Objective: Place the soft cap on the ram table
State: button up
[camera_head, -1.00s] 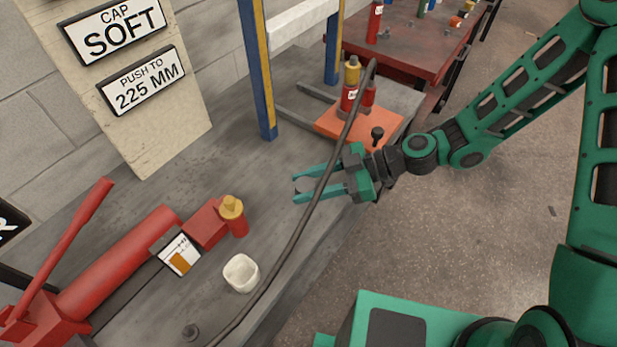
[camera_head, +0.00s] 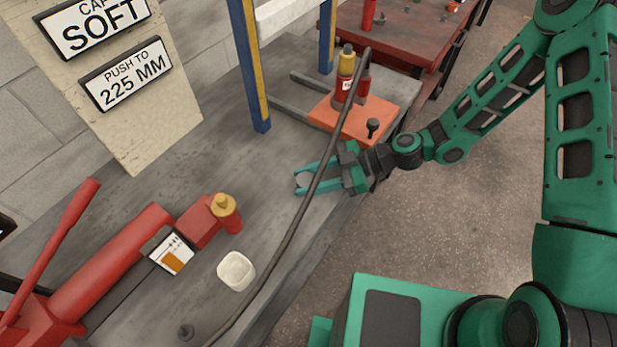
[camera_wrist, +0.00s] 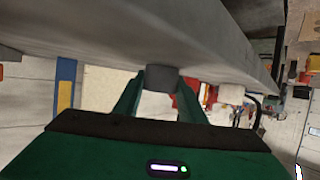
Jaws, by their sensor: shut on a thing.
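My gripper (camera_head: 300,182) is low over the near edge of the grey bench (camera_head: 215,165), right of its middle. Its green fingers are shut on a small grey cap (camera_wrist: 161,77), seen between the fingertips in the wrist view. Its softness cannot be told by sight. An orange plate (camera_head: 378,125) carries a red cylinder with a yellow top (camera_head: 346,68), behind my gripper. Which part is the ram table is unclear.
A dark hose (camera_head: 310,190) runs across the bench and passes in front of my fingers. A white cup-like piece (camera_head: 236,270) stands near the front edge. Blue and yellow posts (camera_head: 246,65) rise behind. A sign board (camera_head: 120,125) reads cap soft, push to 225 mm.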

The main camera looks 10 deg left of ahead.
jog(key=o, duration=1.1)
jog(key=shift+o, duration=0.2)
jog(key=shift+d, duration=0.1)
jog(key=v, duration=1.2)
jog(key=shift+r, duration=0.1)
jog(key=shift+d, duration=0.1)
